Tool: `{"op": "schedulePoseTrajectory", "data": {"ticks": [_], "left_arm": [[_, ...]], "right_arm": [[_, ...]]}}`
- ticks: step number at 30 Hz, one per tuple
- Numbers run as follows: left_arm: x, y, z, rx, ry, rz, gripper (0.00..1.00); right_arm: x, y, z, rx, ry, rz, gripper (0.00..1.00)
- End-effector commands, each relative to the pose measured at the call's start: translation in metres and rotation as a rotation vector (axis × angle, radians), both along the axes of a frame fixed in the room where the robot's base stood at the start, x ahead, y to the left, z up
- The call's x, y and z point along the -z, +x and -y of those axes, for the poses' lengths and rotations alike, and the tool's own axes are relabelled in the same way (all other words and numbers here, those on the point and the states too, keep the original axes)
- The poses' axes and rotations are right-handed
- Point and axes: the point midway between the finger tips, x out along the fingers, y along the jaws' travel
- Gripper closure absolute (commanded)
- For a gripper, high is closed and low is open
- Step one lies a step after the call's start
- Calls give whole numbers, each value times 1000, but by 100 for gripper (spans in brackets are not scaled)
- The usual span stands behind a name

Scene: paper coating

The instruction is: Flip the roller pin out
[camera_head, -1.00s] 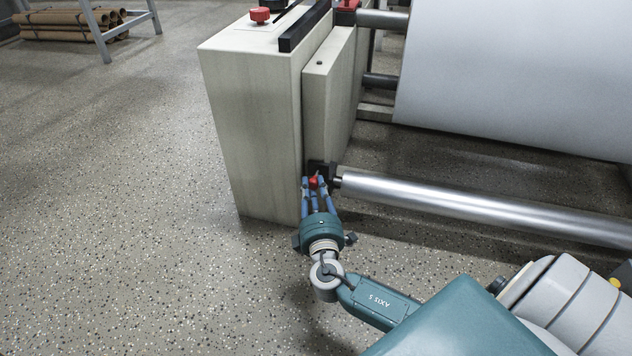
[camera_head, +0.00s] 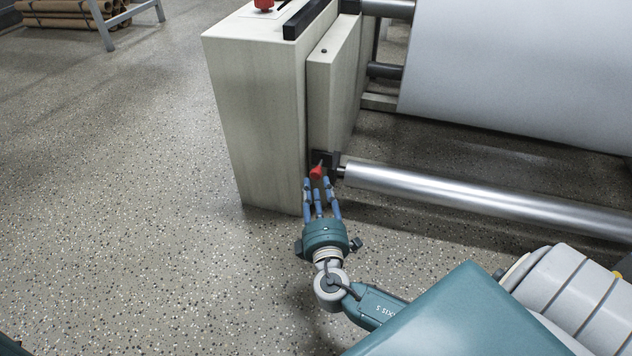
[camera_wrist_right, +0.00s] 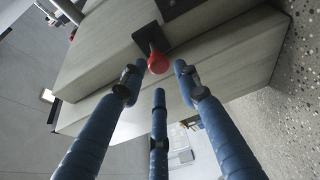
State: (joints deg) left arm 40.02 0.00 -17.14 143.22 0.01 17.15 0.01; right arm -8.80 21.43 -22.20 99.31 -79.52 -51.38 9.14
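The roller pin has a red knob (camera_head: 317,173) on a dark bracket (camera_head: 326,160) at the left end of the lower metal roller. The red knob also shows in the right wrist view (camera_wrist_right: 158,63), just beyond the fingertips. My right gripper (camera_head: 322,184) is just below the knob. Its blue fingers are spread apart, with nothing between them, and in the right wrist view (camera_wrist_right: 155,80) a gap shows between the fingertips and the knob. My left gripper is not in view.
The beige machine housing (camera_head: 255,120) stands left of the bracket. The shiny metal roller (camera_head: 480,200) runs off to the right, below a large white paper roll (camera_head: 520,75). The speckled floor (camera_head: 120,190) on the left is clear.

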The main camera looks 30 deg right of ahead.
Motion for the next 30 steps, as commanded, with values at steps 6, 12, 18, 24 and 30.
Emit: {"op": "schedulePoseTrajectory", "data": {"ticks": [6, 12, 18, 24, 30], "left_arm": [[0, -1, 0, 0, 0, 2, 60], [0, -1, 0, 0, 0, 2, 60], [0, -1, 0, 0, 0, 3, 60], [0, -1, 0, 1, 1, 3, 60], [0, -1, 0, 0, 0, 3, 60]], "right_arm": [[1, -28, -15, -1, 3, -2, 68], [0, -35, -19, -1, 1, 0, 68], [0, -35, -19, 0, 1, 0, 68], [0, -35, -18, 0, 1, 0, 68], [0, -35, -19, -1, 1, 0, 68]]}}
